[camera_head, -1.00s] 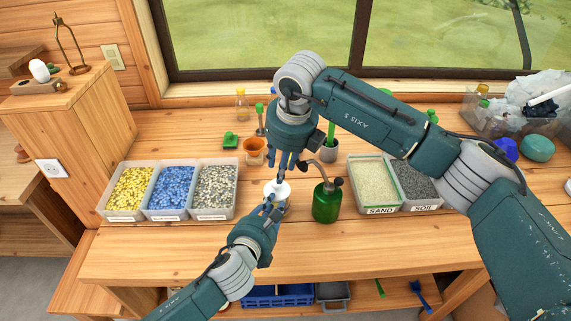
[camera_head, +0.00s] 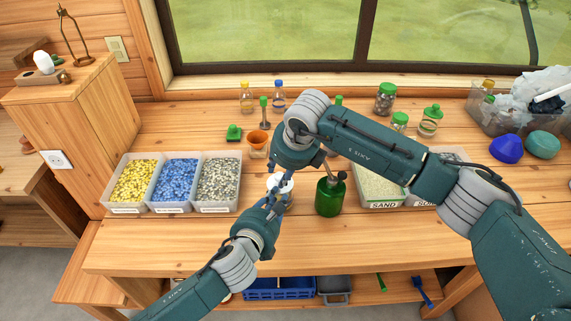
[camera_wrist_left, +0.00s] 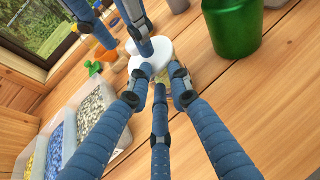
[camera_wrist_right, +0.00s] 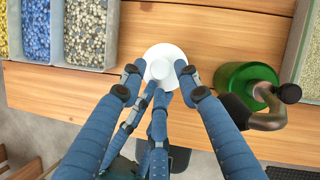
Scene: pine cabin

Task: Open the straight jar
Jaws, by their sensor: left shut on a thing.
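My left gripper (camera_head: 279,198) is shut around the jar's body (camera_wrist_left: 168,83) from the front, below the lid. The fingers hide most of the body.
A green canister (camera_head: 329,197) with a bent spout stands close right of the jar. Bins of yellow, blue (camera_head: 173,185) and grey gravel stand left. SAND (camera_head: 383,205) and soil bins stand right. Glass jars and an orange funnel (camera_head: 258,139) stand behind. The bench front is clear.

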